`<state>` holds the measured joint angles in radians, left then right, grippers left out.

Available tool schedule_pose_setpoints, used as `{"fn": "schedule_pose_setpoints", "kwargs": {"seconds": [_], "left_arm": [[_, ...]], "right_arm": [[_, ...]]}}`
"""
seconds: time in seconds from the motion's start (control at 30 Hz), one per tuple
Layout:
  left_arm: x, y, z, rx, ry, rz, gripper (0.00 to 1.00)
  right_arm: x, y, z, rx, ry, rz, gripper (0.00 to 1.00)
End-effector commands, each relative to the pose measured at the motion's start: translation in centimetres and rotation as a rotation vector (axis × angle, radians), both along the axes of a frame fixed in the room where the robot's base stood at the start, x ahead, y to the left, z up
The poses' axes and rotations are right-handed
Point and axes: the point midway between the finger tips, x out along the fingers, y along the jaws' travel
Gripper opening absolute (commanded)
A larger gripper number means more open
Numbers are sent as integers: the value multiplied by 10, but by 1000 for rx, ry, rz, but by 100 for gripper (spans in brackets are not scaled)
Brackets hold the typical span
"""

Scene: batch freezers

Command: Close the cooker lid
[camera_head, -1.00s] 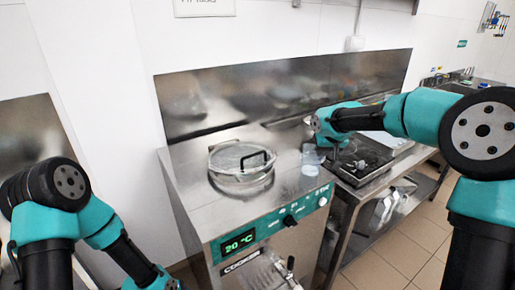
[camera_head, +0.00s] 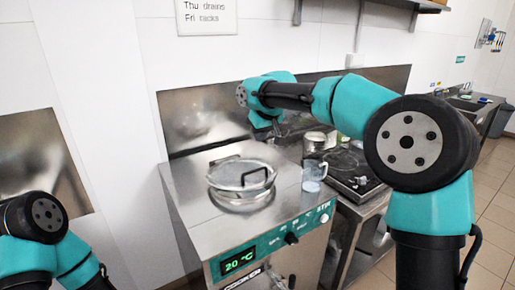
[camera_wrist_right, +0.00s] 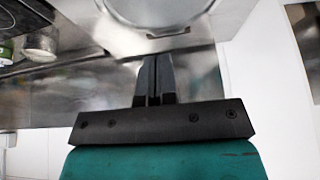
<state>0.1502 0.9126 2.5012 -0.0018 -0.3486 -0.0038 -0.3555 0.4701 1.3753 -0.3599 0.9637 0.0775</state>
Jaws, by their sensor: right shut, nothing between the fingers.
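A clear cup (camera_head: 313,172) stands on the cooker top, right of the lid. A black hob (camera_head: 352,168) and metal pots (camera_head: 316,141) are further right. A steel backsplash (camera_head: 205,110) rises behind the cooker.

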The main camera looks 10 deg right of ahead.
Motion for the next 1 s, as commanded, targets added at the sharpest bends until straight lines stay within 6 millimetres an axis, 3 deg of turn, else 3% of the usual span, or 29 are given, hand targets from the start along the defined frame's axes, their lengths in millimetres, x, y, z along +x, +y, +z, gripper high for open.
{"fn": "schedule_pose_setpoints", "kwargs": {"seconds": [0.6, 0.83, 1.0], "left_arm": [[0, 0, 0, 0, -1, 0, 38], [0, 0, 0, 0, -1, 0, 38], [0, 0, 0, 0, -1, 0, 38]], "right_arm": [[40, 15, -86, 0, 3, -2, 0], [30, 12, -114, -1, 3, -1, 0], [27, 11, -122, 0, 1, -1, 0]]}}
